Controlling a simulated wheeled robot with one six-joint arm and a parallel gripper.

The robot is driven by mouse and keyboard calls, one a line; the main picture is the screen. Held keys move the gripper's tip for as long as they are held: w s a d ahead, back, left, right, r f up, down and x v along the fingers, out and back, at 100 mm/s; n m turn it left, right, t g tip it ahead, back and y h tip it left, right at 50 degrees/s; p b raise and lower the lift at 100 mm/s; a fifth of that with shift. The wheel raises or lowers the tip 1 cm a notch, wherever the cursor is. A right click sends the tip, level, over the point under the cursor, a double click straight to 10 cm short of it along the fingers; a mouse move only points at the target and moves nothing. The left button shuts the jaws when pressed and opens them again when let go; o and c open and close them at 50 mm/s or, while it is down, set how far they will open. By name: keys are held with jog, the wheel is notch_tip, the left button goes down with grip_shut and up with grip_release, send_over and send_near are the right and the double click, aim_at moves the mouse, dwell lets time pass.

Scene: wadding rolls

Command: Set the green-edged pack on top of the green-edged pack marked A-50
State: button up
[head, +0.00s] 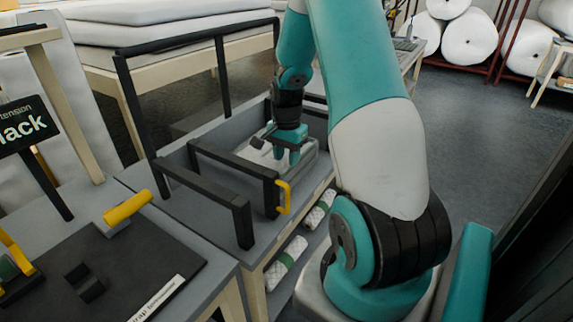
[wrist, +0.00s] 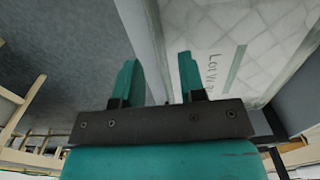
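My gripper (head: 288,155) points down over the grey bench inside the black frames, beside a pale pack (head: 262,152). In the wrist view its teal fingers (wrist: 158,80) are apart, with nothing clearly held between them. A white quilted pack (wrist: 265,50) lies to the right of the fingers there, with a green bar and partly readable "LOT W" lettering. Whether a finger touches it I cannot tell. Two white quilted rolls with green marks, one nearer (head: 287,263) and one farther (head: 320,210), lie on the shelf under the bench. No A-50 marking is readable.
Black upright frames (head: 205,178) stand around the bench area, one with a yellow handle (head: 284,197). A dark board (head: 105,265) with a yellow-handled tool lies at the front left. Large white rolls (head: 470,38) rest on a rack at the back right. The floor at right is clear.

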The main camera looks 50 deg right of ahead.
notch_tip(320, 180, up, 9)
jog(key=w+a+r+n+t+y, duration=0.15)
jog(key=a+n, duration=0.25)
jog(key=a, duration=0.4)
jog(key=a+r+n+g+h, duration=0.1)
jog(key=a+r+n, duration=0.2)
jog(key=a, duration=0.4)
jog(key=s+a+r+n+y, duration=0.2)
jog(key=s+a+n, duration=0.6)
jog(key=a, duration=0.3)
jog(key=s+a+r+n+y, duration=0.1)
jog(key=s+a+r+n, duration=0.1)
jog(key=s+a+n, duration=0.6)
jog(key=a+n, duration=0.1)
jog(key=a, duration=0.3)
jog(key=shift+s+a+y, duration=0.2)
jog(key=shift+s+y, duration=0.15)
jog(key=shift+c, duration=0.3)
